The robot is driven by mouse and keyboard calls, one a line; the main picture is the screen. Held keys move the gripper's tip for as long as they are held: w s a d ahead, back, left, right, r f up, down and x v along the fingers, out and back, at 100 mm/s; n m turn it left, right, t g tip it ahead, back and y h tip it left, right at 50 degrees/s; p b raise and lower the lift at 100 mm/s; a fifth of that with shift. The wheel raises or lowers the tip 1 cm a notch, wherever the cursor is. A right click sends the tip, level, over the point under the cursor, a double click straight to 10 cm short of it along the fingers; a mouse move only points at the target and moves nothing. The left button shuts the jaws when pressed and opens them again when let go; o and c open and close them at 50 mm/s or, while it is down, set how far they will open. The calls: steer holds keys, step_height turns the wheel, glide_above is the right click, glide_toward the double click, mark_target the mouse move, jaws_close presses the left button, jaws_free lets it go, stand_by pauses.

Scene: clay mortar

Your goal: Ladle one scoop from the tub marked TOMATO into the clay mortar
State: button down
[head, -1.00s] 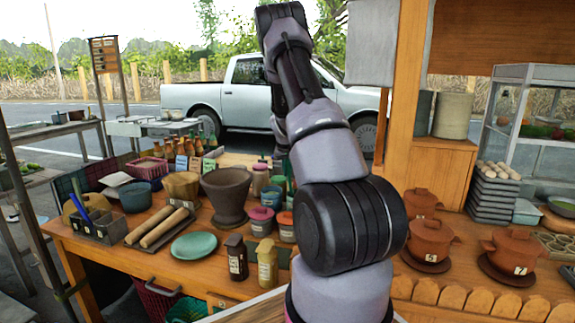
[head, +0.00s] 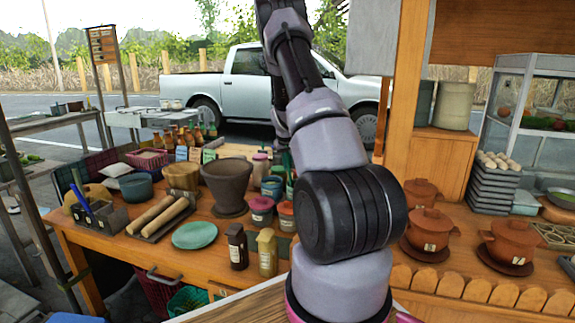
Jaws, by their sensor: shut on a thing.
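The clay mortar (head: 227,183), a dark grey-brown flared pot, stands upright on the wooden table left of my arm. Small lidded tubs stand to its right: one with a pink lid (head: 261,208), one with an orange-red lid (head: 286,213), and a blue-green one (head: 271,187) behind. More tubs are partly covered by my arm. No label is readable, so I cannot tell which is marked TOMATO. My gripper is out of sight behind or beyond my arm, and no ladle can be made out.
Two bottles, dark (head: 236,247) and yellow (head: 267,252), stand at the table's front edge near a teal plate (head: 194,235). Rolling pins (head: 160,216) lie on a tray at left. A wooden post (head: 402,100) and lidded clay pots (head: 429,230) are at right.

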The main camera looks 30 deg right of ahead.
steer(key=shift+r, duration=4.75)
